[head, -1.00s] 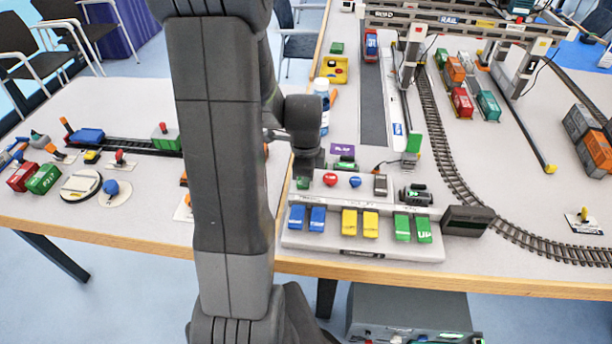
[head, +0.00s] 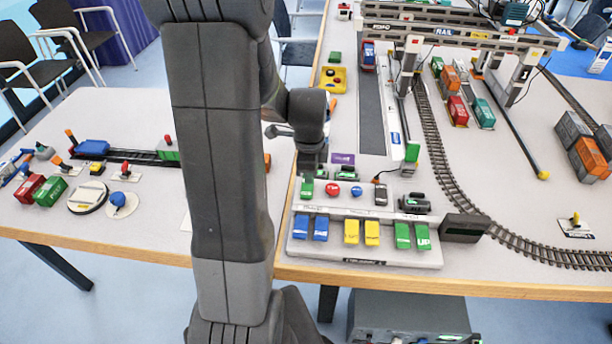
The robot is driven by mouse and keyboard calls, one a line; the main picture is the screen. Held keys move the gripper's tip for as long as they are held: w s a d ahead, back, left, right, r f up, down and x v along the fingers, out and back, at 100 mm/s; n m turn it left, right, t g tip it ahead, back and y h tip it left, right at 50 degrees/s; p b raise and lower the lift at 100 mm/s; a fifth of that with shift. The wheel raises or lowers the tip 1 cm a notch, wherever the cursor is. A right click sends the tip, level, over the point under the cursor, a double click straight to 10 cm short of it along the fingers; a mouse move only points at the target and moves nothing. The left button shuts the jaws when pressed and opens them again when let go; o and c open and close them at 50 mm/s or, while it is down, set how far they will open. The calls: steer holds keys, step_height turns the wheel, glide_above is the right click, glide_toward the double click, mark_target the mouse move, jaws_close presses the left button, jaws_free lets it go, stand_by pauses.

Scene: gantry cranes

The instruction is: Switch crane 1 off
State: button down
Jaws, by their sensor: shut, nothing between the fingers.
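A light grey control panel (head: 300,245) stands at the table's front edge. It carries blue rockers (head: 304,227), yellow rockers (head: 352,232) and green rockers (head: 403,236). Behind them are a green control (head: 308,189), a red button (head: 333,190), a blue button (head: 356,191), a black switch (head: 380,194) and a black unit with a green top (head: 414,203). My gripper (head: 311,174) is shut and points down just above or behind the green control. Contact cannot be told. A grey gantry crane (head: 440,31) spans the back right. The crane numbers cannot be read.
A dark box (head: 465,227) stands at the panel's right end. Curved track (head: 445,170) and containers (head: 482,112) lie to the right. A yellow box with buttons (head: 333,79) is farther back. A second table (head: 110,225) with small toys is at left.

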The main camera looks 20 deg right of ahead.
step_height(320, 180, up, 9)
steer(key=s, duration=0.1)
steer(key=shift+s+a, duration=0.3)
steer(key=shift+a, duration=0.1)
steer(key=shift+f, duration=0.2)
steer(key=f, duration=0.3)
steer(key=w+f, duration=0.1)
steer(key=f, duration=0.3)
steer(key=d+f, duration=0.1)
steer(key=f, duration=0.2)
steer(key=shift+w+f+b, duration=0.15)
steer(key=shift+w+b, duration=0.2)
steer(key=shift+b, duration=0.05)
steer(key=shift+w+f, duration=0.15)
steer(key=shift+w+d+r+g+p, duration=0.1)
steer(key=shift+d+r+g+p, duration=0.15)
steer(key=shift+p, duration=0.35)
steer(key=shift+w+r+g+y+p, duration=0.15)
steer(key=shift+w+g+y+p, duration=0.1)
steer(key=shift+g+y+p, duration=0.7)
steer(key=shift+w+d+r+b, duration=0.15)
steer(key=shift+d+r+b, duration=0.05)
steer(key=shift+r+b, duration=0.15)
steer(key=shift+r, duration=0.5)
